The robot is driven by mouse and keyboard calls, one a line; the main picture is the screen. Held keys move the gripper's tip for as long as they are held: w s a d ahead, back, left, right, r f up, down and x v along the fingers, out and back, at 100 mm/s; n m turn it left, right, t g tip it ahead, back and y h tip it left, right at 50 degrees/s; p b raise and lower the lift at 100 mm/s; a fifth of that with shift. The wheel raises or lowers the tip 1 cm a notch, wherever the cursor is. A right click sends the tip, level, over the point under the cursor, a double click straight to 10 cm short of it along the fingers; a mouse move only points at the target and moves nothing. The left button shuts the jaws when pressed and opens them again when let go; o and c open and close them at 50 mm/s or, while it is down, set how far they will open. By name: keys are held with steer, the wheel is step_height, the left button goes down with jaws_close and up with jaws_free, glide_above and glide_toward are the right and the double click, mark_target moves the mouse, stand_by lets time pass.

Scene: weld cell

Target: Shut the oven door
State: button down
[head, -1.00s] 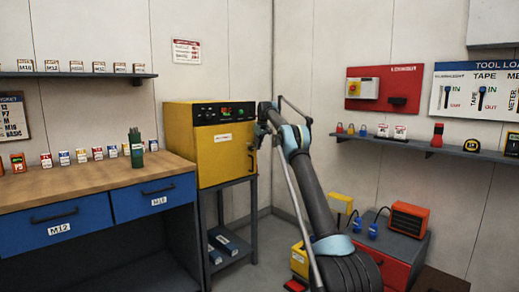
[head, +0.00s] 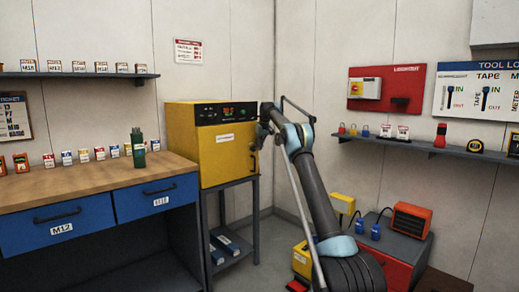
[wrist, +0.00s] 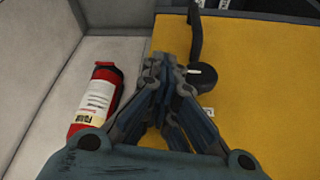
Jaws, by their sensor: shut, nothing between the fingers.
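The yellow oven (head: 221,150) stands on a dark stand between the bench and the corner, its control panel along the top front. Its yellow door (head: 222,158) looks flush with the front; a small gap cannot be ruled out. In the wrist view the yellow surface (wrist: 262,75) fills the right side, with a black handle bar (wrist: 195,32) and a round dark knob (wrist: 203,79). My gripper (wrist: 157,62) is shut and empty, near the surface's left edge, left of the handle. Contact cannot be told. In the head view my gripper (head: 262,138) is by the oven's right edge.
A red cylinder (wrist: 95,98) lies left in the wrist view. A red cabinet (head: 385,262) with an orange heater (head: 410,222) stands at right. Some floor shows by the corner.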

steer(key=s+d+r, duration=0.9)
steer(key=s+r, duration=0.5)
steer(key=s+d+r+m+h, duration=0.1)
steer(key=s+d, duration=0.2)
steer(key=s, duration=0.7)
steer(key=s+d+r+m, duration=0.1)
steer(key=s+d, duration=0.3)
steer(key=s, duration=0.6)
steer(key=s+d+f+m, duration=0.15)
steer(key=s+f, duration=0.25)
steer(key=s, duration=0.7)
steer(key=s+d+f+g, duration=0.15)
steer(key=s+f, duration=0.35)
steer(key=s, duration=0.5)
steer(key=s+d+f+m, duration=0.1)
steer(key=s+d+f, duration=0.25)
steer(key=s, duration=0.75)
steer(key=s+d+f+m+h, duration=0.1)
steer(key=s+f, duration=1.7)
steer(key=f, duration=0.2)
steer(key=shift+s+d, duration=0.25)
steer(key=shift+s, duration=0.05)
